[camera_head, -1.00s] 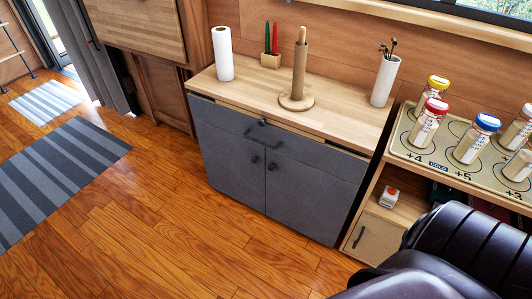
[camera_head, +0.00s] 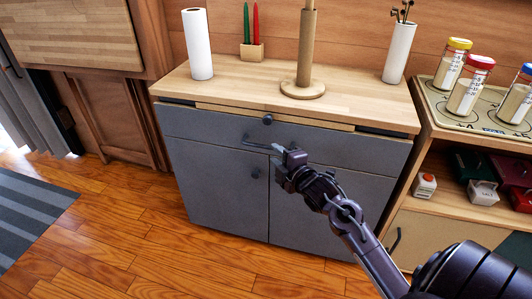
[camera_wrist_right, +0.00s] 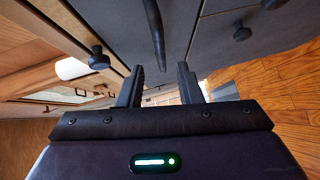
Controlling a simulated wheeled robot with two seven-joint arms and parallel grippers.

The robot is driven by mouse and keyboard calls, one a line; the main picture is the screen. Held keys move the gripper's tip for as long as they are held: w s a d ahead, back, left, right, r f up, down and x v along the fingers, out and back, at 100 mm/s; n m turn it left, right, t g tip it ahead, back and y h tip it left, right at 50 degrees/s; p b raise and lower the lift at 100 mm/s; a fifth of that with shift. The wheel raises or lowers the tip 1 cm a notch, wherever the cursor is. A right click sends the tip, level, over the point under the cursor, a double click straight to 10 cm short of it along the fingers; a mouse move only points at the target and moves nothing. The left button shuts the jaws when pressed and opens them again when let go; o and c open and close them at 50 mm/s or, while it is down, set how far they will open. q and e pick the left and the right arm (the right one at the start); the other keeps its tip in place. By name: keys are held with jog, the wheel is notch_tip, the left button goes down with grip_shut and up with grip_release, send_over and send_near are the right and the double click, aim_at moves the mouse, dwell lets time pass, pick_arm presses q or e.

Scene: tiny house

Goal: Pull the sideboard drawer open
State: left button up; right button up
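The sideboard (camera_head: 230,200) is grey with a light wood top. Its wide grey drawer front (camera_head: 205,128) looks shut and carries a dark bar handle (camera_head: 258,146). My right gripper (camera_head: 284,152) is at the right part of this handle and hides its right end. In the right wrist view the gripper's two fingers (camera_wrist_right: 159,85) stand apart, and the dark handle (camera_wrist_right: 155,35) lines up with the gap between them. I cannot tell whether the handle is within the fingers or just ahead of them. My left gripper is not in view.
A round knob (camera_head: 267,119) sits just above the drawer, on a thin wood board; two door knobs lie below. A paper roll (camera_head: 197,45), a wooden holder (camera_head: 304,60) and a white cup (camera_head: 399,52) stand on top. A shelf (camera_head: 425,205) adjoins at right.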

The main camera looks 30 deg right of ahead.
aim_at(267, 148)
jog(key=w, duration=0.4)
jog(key=w+f+b, duration=0.1)
jog(key=w, duration=0.1)
jog(key=shift+w+d, duration=0.15)
jog(key=shift+w, duration=0.2)
grip_shut()
